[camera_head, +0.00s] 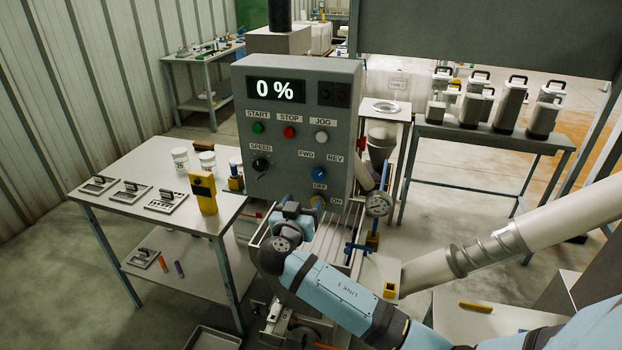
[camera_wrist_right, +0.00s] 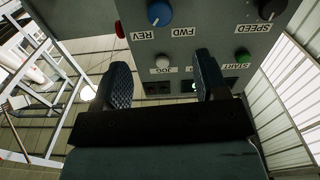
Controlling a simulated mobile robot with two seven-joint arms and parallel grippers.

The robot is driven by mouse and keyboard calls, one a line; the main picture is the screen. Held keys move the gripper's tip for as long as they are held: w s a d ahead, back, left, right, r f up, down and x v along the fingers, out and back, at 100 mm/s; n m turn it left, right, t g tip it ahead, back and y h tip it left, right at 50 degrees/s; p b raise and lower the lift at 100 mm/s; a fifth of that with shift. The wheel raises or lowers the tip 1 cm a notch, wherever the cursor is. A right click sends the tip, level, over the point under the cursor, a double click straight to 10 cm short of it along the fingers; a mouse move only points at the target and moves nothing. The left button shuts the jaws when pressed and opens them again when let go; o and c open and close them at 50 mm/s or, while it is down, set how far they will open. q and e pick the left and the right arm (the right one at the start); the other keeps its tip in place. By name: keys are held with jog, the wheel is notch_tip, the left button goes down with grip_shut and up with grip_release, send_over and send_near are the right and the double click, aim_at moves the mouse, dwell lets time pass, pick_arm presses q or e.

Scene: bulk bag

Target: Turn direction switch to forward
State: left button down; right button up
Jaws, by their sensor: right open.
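The direction switch (camera_head: 319,173) is a round blue knob on the grey control panel (camera_head: 215,0) (camera_head: 300,105), with FWD at its upper left, REV at its upper right and OFF below. It shows upside down at the top of the right wrist view (camera_wrist_right: 159,13). My right gripper (camera_head: 293,210) is in front of the panel's lower edge, below and left of the switch. My left gripper is not in view.
A table (camera_head: 130,213) stands left.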

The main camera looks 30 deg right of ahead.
aim_at(318, 176)
jog(key=p+x, duration=0.3)
jog(key=x, duration=0.7)
jog(key=shift+w+r, duration=0.1)
jog(key=shift+r, duration=0.05)
jog(key=shift+x, duration=0.85)
